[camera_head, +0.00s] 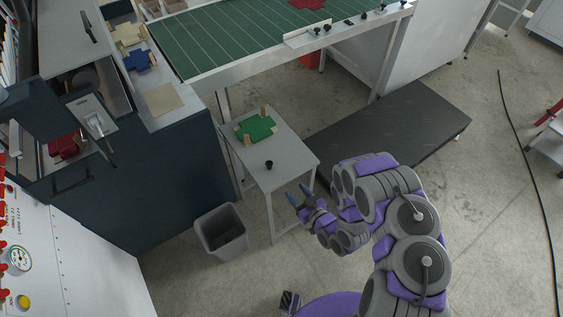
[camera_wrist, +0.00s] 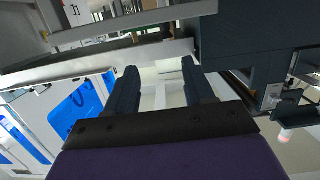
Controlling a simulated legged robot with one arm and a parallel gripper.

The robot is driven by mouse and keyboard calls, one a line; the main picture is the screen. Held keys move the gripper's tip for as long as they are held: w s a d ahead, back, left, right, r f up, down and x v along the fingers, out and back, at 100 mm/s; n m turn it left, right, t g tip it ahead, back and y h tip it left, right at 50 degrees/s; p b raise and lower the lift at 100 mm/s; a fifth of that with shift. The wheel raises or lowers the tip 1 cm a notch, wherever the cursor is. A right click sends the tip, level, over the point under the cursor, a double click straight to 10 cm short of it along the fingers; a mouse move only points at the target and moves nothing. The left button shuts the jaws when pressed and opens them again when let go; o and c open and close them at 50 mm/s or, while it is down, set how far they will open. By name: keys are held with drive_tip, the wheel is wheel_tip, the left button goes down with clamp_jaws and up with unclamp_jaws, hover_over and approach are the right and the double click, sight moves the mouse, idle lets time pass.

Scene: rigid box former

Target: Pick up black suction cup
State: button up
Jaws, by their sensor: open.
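In the head view, a small black suction cup (camera_head: 269,164) stands on the small grey table (camera_head: 289,166), near its front half. A green piece (camera_head: 256,128) with tan blocks lies behind it on the same table. My gripper (camera_head: 299,196) is at the right front edge of that table, to the lower right of the cup and apart from it. In the wrist view, the two dark fingers of my gripper (camera_wrist: 160,88) are spread with nothing between them. The suction cup cannot be made out in the wrist view.
A grey waste bin (camera_head: 221,232) stands on the floor left of the table. A dark cabinet (camera_head: 180,184) is close on the left. A green conveyor (camera_head: 237,32) runs behind, with several small black items on its edge. A low dark platform (camera_head: 400,124) lies to the right.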

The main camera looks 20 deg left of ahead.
approach(269, 163)
drive_tip(key=shift+w+a+f+b, duration=0.65)
drive_tip(key=shift+w+a+f, duration=0.2)
drive_tip(key=shift+w+a, duration=0.25)
drive_tip(key=shift+x, duration=0.95)
drive_tip(key=b+x, duration=0.1)
drive_tip(key=x, duration=0.3)
drive_tip(key=shift+s+a, duration=0.1)
drive_tip(key=shift+w+a+b, duration=0.2)
drive_tip(key=shift+w+b, duration=0.1)
drive_tip(key=shift+w, duration=0.05)
